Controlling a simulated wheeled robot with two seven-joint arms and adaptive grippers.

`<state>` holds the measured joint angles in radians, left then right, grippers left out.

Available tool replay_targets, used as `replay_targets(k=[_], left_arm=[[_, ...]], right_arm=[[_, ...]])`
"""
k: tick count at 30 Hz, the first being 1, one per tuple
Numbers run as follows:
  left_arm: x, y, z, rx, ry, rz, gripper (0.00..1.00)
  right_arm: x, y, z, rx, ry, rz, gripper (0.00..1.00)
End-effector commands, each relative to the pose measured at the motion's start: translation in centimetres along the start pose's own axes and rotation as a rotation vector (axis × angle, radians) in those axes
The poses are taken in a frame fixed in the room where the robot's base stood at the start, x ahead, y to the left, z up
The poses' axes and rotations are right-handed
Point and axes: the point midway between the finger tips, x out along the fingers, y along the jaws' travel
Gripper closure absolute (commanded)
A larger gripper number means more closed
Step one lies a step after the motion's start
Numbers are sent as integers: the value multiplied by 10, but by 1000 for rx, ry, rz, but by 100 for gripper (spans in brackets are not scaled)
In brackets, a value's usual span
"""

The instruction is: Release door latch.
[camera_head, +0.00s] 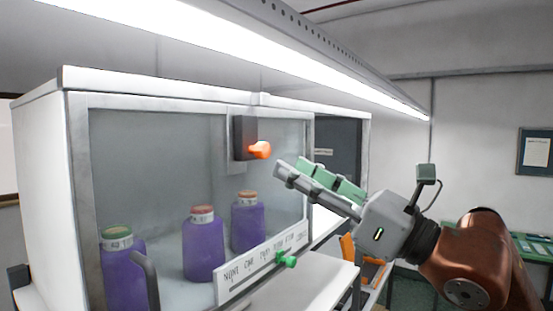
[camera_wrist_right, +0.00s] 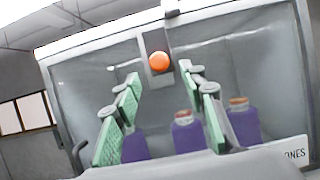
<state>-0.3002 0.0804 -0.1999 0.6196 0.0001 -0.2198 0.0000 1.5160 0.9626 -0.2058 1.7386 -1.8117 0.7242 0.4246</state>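The door latch is an orange knob (camera_head: 260,149) on a dark block (camera_head: 243,138) at the top of a glass-fronted cabinet's door (camera_head: 165,150). In the right wrist view the orange knob (camera_wrist_right: 159,62) shows beyond and between my fingertips. My right gripper (camera_head: 291,168) is open and empty, its fingers pointing at the cabinet front, just right of and a little below the knob in the head view. Its green-padded fingers (camera_wrist_right: 160,76) stand apart in the wrist view. It appears not to touch the knob. My left gripper is not in view.
Purple bottles stand behind the glass, including one with a red cap (camera_head: 203,245). A lettered label strip (camera_head: 262,268) with a green knob (camera_head: 287,260) runs along the cabinet's lower front. A grey handle (camera_head: 147,278) is at lower left. A light bar (camera_head: 300,65) hangs above.

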Motion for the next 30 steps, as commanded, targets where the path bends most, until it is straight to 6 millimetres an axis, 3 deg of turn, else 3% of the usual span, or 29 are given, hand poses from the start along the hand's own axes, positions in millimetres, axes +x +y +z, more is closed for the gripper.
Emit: replay_targets(k=[3, 9, 22, 26, 30], left_arm=[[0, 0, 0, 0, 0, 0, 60], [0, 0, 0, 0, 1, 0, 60], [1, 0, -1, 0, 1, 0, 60], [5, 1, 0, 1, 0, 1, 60], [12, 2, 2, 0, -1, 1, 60]], right_arm=[[-21, -1, -1, -2, 2, -2, 62], [-39, 0, -1, 0, 2, -1, 62], [-40, -6, -6, 26, 6, 1, 62], [-34, -43, -41, 171, 26, 3, 62], [-33, -113, -107, 445, 31, -11, 62]])
